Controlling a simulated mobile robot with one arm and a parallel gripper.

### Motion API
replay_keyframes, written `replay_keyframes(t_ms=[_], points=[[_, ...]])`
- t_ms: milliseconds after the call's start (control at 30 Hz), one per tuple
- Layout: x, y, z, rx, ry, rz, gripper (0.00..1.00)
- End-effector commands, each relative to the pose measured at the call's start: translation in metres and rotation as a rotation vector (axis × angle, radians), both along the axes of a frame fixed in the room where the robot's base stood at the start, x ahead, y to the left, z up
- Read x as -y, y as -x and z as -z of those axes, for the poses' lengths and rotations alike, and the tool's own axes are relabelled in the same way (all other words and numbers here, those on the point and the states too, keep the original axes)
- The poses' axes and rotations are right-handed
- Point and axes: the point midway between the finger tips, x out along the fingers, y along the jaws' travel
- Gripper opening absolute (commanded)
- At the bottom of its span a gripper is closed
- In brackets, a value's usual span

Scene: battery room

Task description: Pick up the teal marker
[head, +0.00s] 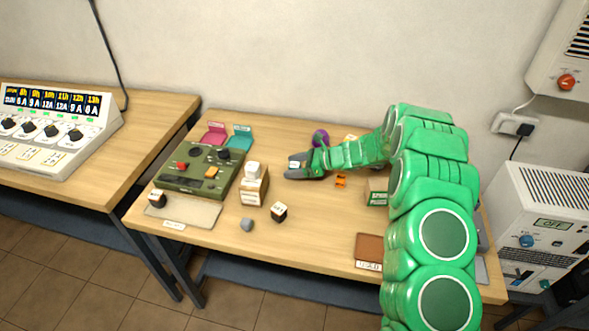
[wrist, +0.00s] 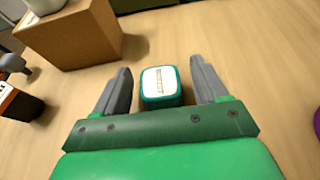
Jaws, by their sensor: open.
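The teal marker (wrist: 162,88) is a short, rounded block with a white label on top, and it stands on the wooden table. In the wrist view it sits between the two grey fingers of my gripper (wrist: 161,70), with a visible gap on each side. The fingers are open and do not appear to touch it. In the head view my gripper (head: 298,166) is low over the middle of the table, and the marker's white label (head: 293,164) shows at the fingers. The rest of the marker is mostly hidden there.
A cardboard box (head: 254,188) with a white object on top stands just left of my gripper. A green control panel (head: 195,172) is farther left. A dark cube (head: 279,212) and a grey lump (head: 247,225) lie in front. A purple object (head: 320,137) is behind my gripper.

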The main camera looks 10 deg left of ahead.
Motion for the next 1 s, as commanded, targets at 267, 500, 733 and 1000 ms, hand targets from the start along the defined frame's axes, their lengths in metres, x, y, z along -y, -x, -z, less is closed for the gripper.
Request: replay_keyframes(t_ms=[267,500,733,1000], points=[[0.000,0.000,-0.001,0.000,0.000,0.000,0.48],[0.001,0.000,-0.001,0.001,0.000,0.000,0.16],[0.001,0.000,-0.002,0.001,-0.001,0.000,0.16],[0.001,-0.001,-0.026,0.004,-0.002,0.000,0.16]])
